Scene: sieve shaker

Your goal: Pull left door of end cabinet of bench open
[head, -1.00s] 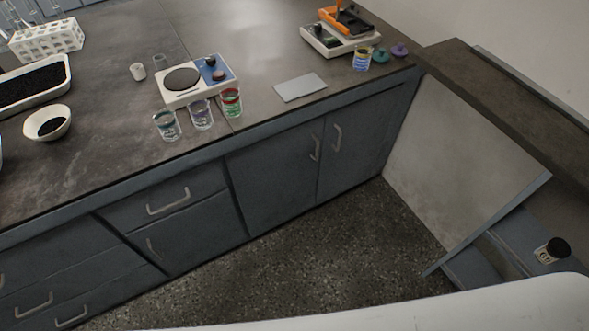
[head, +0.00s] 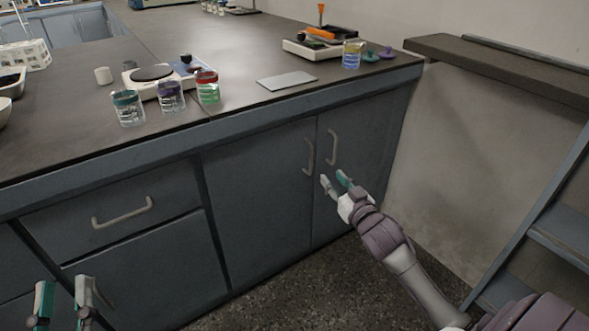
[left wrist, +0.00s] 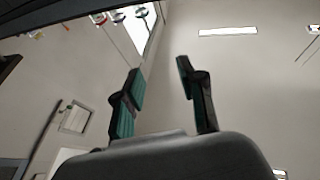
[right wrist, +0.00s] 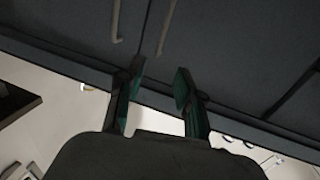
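The end cabinet's left door (head: 258,200) is blue-grey and closed. Its curved metal handle (head: 309,157) stands by the seam with the right door (head: 365,150), which is also closed and has its own handle (head: 333,147). My right gripper (head: 333,181) is open and empty, just below the two handles and apart from them. The right wrist view appears upside down; the left door's handle (right wrist: 166,28) shows beyond the open fingers. My left gripper (head: 64,298) is open and empty, low at the left in front of the drawer cabinet.
The bench top (head: 230,135) holds several jars, a balance (head: 150,78) and a flat grey plate (head: 287,80) above the doors. A drawer (head: 120,210) lies left of the cabinet. A grey panel (head: 450,170) and blue shelving (head: 560,235) stand at the right. The floor (head: 290,290) before the doors is clear.

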